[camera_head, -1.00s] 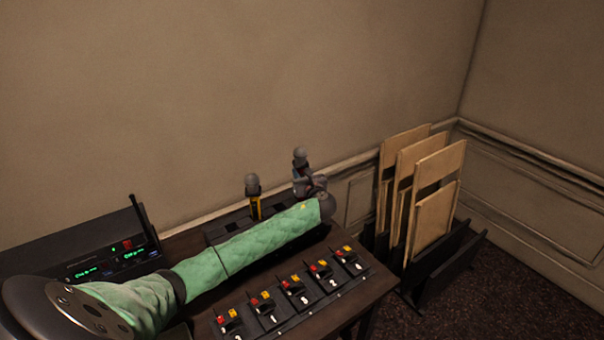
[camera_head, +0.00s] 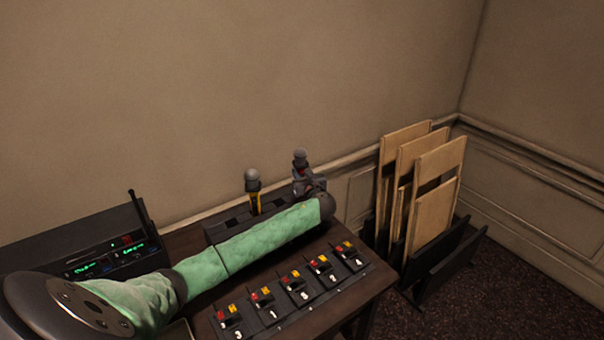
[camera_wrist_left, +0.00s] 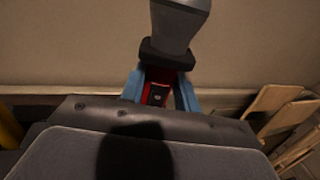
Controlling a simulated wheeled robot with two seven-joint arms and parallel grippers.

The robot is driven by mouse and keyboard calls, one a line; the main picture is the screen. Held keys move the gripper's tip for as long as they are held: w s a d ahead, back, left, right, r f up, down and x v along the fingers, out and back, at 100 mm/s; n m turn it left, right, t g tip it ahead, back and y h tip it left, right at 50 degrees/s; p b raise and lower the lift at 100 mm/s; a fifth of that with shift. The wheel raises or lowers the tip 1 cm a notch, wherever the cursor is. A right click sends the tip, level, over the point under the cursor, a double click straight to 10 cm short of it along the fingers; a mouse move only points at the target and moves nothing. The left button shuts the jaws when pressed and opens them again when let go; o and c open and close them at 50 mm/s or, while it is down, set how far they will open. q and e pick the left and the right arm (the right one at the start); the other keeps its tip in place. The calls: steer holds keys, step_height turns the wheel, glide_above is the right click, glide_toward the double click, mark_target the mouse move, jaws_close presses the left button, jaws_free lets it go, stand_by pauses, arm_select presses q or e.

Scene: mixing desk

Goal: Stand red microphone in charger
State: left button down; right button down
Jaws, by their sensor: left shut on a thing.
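The red microphone shows in the left wrist view (camera_wrist_left: 157,88) as a red body with a black collar and a grey head, upright between two blue fingertips. In the head view its grey head (camera_head: 300,155) stands above my left gripper (camera_head: 308,184), which is shut on it. The black charger (camera_head: 222,224) lies at the back of the desk, partly hidden behind my green-sleeved left arm. The microphone's lower end is hidden, so I cannot tell whether it sits in a charger slot. My right gripper is out of view.
A yellow-banded microphone (camera_head: 254,190) stands in the charger, left of my gripper. A numbered switch panel (camera_head: 290,290) lies along the desk's front. A black receiver with an antenna (camera_head: 110,255) is at left. A rack of wooden boards (camera_head: 425,200) stands at right.

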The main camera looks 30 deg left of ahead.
arm_select(q)
steer(key=shift+f, duration=0.75)
stand_by(0.5)
steer(key=shift+c, duration=1.8)
jaws_free()
